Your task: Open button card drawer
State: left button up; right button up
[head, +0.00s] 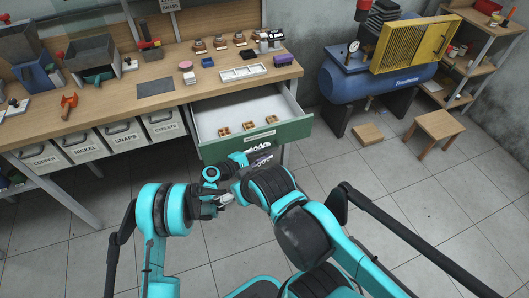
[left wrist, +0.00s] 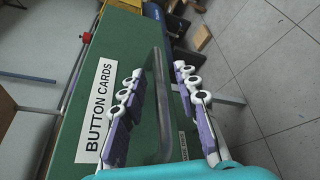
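The green-fronted drawer (head: 290,132) under the bench's right end stands pulled out, with small tan wooden pieces inside. In the left wrist view, a green front (left wrist: 75,135) fills the left half, with a white BUTTON CARDS label (left wrist: 95,110) and a grey metal bar handle (left wrist: 159,85). My left gripper (head: 262,156) is just in front of the drawer front. Its purple-padded fingers (left wrist: 158,78) are open, one on each side of the handle, with visible gaps.
The wooden bench (head: 200,84) carries a grey mat (head: 156,88), a white tray (head: 243,72) and small items. Labelled bins (head: 122,136) hang under its left side. A blue compressor (head: 350,85) and a wooden stool (head: 440,125) stand at right. Tiled floor is free at front right.

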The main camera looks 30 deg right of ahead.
pick_arm(q)
jog(key=v, duration=1.2)
jog(key=a+r+m+t+y, duration=0.2)
jog(key=a+r+y, duration=0.2)
jog(key=a+r, duration=0.5)
jog(key=a+r+m+t+y, duration=0.25)
jog(key=a+r, duration=0.35)
jog(key=a, duration=0.6)
jog(key=s+a+r+m+y, duration=0.1)
jog(key=s+a+y, duration=0.3)
jog(key=s+a, duration=0.4)
jog(key=s+a+r+m+t+y, duration=0.1)
jog(key=s+a+m+y, duration=0.1)
jog(key=s+a+y, duration=0.3)
jog(key=s+a, duration=0.4)
jog(key=a, duration=0.7)
jog(key=shift+s, duration=0.35)
jog(key=shift+d+f, duration=0.1)
dwell(1.9)
